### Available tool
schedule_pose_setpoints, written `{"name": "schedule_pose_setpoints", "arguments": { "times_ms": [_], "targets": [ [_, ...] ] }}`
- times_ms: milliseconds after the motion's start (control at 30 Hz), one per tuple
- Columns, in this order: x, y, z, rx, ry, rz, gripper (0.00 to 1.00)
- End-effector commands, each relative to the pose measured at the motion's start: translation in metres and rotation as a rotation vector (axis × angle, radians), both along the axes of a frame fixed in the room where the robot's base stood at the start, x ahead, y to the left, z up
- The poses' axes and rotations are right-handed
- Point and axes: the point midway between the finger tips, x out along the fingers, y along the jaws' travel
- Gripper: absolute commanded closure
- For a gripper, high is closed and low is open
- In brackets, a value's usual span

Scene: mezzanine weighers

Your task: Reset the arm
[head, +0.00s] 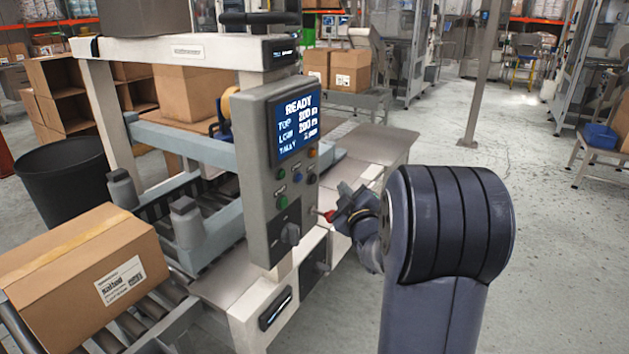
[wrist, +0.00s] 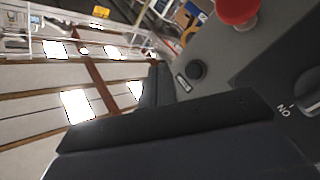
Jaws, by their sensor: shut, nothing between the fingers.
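My gripper (head: 345,208) is shut and empty, just right of the grey control panel (head: 262,215) in the head view. Its dark fingers (wrist: 158,88) also show in the wrist view, tilted and close to a grey panel surface. A red mushroom button (wrist: 237,9) is at the top of that view. A black knob (wrist: 196,70) sits below it, and a rotary switch (wrist: 309,92) marked ON is at the right edge. No gap shows between fingers and panel clearly enough to tell whether they touch.
The panel's screen (head: 296,122) reads READY. A labelled carton (head: 75,255) lies on the roller conveyor (head: 165,300) at left. A grey frame (head: 110,110) stands over the machine. A black bin (head: 65,185) is behind it. Open floor (head: 545,225) lies to the right.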

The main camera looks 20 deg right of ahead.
Motion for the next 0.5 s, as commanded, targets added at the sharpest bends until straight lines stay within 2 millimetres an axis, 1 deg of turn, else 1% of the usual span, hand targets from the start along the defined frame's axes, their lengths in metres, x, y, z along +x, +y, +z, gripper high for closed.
{"name": "schedule_pose_setpoints", "arguments": {
  "times_ms": [333, 500],
  "targets": [
    [0.0007, 0.0005, 0.0000, 0.000, 0.000, 0.000, 1.00],
    [0.0100, 0.0077, 0.0008, 0.000, 0.000, 0.003, 1.00]
  ]
}}
